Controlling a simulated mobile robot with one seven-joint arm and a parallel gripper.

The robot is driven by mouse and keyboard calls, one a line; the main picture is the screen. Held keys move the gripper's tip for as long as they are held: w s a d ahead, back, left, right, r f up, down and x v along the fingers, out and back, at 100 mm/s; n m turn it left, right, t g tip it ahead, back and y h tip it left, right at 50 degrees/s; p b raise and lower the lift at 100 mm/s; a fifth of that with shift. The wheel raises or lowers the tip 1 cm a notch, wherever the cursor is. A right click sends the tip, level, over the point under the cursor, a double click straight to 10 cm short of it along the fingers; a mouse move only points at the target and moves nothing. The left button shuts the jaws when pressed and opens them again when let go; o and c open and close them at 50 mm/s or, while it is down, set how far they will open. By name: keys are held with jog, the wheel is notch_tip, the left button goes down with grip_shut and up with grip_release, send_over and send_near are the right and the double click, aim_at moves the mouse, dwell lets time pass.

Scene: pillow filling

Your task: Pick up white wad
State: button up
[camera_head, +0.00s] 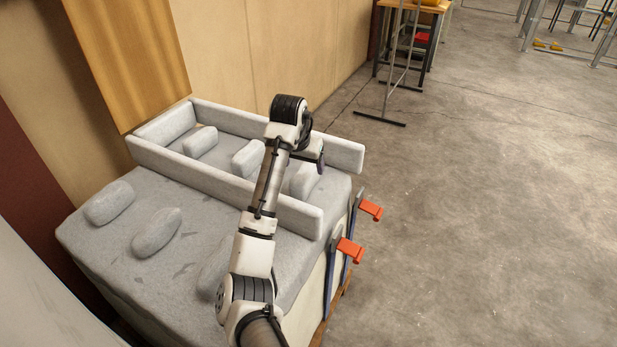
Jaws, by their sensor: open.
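Several pale grey-white rounded wads are in view. Inside the long walled frame lie one at the back left (201,142), one in the middle (247,159) partly behind my arm, and one at the right (304,181). On the surface in front of the frame lie a wad at the far left (109,202) and another beside it (157,232). A further pale shape (211,272) is mostly hidden by my arm. My gripper (318,164) is open and empty by its look, over the right wad; its fingertips are small and partly hidden, so contact is unclear.
The frame's low padded wall (220,187) runs in front of the wads inside. Orange-handled clamps (349,249) stick out at the right edge of the grey-covered table (110,255).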

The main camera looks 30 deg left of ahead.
jog(key=x, duration=0.4)
jog(key=shift+w+a+f, duration=0.1)
jog(key=shift+a+p+x, duration=0.2)
jog(key=shift+p+x, duration=0.55)
jog(key=shift+x, duration=1.85)
jog(key=c, duration=1.2)
jog(key=shift+o, duration=0.2)
notch_tip(320, 180, up, 19)
jog(key=b, duration=0.2)
notch_tip(320, 180, up, 11)
jog(key=p, duration=1)
send_over(307, 184)
jog(key=s, duration=0.2)
jog(key=shift+w+d+b, duration=0.15)
jog(key=shift+w+b, duration=0.05)
jog(key=shift+b, duration=0.2)
